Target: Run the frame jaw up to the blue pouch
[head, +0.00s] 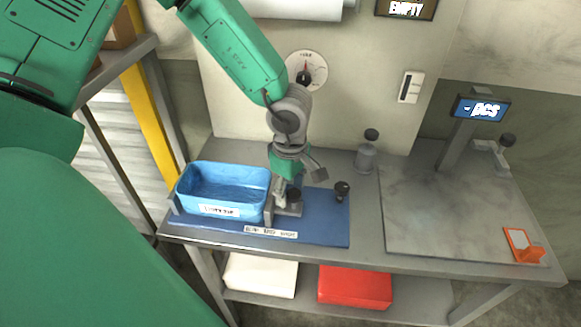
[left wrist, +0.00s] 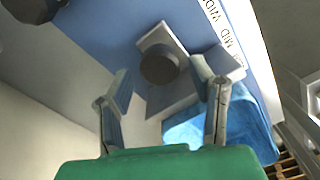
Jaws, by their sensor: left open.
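The blue pouch (head: 195,198), open at the top with a white label on its front, stands upright at the left of the blue mat. The frame jaw (head: 290,210), a grey plate with a black knob, is at its right side; I cannot tell whether they touch. In the left wrist view the jaw (left wrist: 183,98) and knob (left wrist: 160,68) lie ahead of my fingers, and the pouch (left wrist: 245,137) is partly behind the right finger. My left gripper (head: 283,192) points down over the jaw, open; its fingers (left wrist: 165,100) show apart. My right gripper is out of view.
Another black knob (head: 342,188) is at the mat's right. A grey knobbed post (head: 366,155) stands behind. A grey slab (head: 440,215) with an orange holder (head: 522,246) lies to the right. A white box (head: 262,275) and red box (head: 355,287) sit on the shelf below.

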